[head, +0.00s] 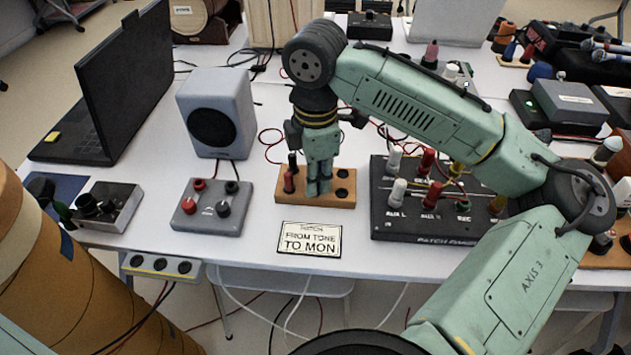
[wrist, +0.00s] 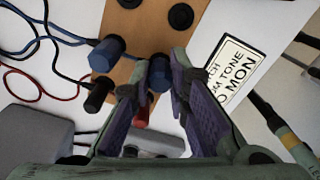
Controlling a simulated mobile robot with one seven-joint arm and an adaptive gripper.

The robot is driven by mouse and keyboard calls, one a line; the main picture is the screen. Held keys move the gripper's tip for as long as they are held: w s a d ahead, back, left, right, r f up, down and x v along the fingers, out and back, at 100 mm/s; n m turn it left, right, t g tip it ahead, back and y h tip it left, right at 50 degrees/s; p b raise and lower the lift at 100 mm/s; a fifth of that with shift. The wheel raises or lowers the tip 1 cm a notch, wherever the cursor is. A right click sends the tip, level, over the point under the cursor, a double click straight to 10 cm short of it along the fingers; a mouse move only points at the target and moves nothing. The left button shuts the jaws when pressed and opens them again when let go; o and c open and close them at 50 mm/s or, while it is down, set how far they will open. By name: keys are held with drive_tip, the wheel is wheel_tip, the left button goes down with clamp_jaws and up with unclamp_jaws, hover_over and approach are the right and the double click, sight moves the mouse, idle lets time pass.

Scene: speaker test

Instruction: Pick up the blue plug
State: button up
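In the wrist view a blue plug (wrist: 158,74) stands on the wooden block (wrist: 140,22) between my gripper's (wrist: 161,66) fingertips. The fingers stand apart on either side of it; whether they touch it is hard to tell. A second blue plug (wrist: 107,54), with a dark blue cable, stands to the left, outside the fingers. In the head view my gripper (head: 319,190) points straight down over the wooden block (head: 343,196) and hides the blue plugs there.
A grey socket box (head: 212,222) lies left, a black patch panel (head: 385,225) right. A card reading "FROM TONE TO MON" (head: 309,240) lies in front. A speaker (head: 187,93) stands behind left.

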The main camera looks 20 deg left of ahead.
clamp_jaws()
drive_tip(key=shift+r, duration=0.1)
drive_tip(key=shift+r, duration=0.55)
wheel_tip(320, 180, up, 17)
drive_tip(key=shift+p, duration=0.45)
wheel_tip(320, 180, up, 4)
drive_tip(key=p, duration=0.5)
drive_tip(key=shift+f+p, duration=0.1)
drive_tip(key=shift+p, duration=0.25)
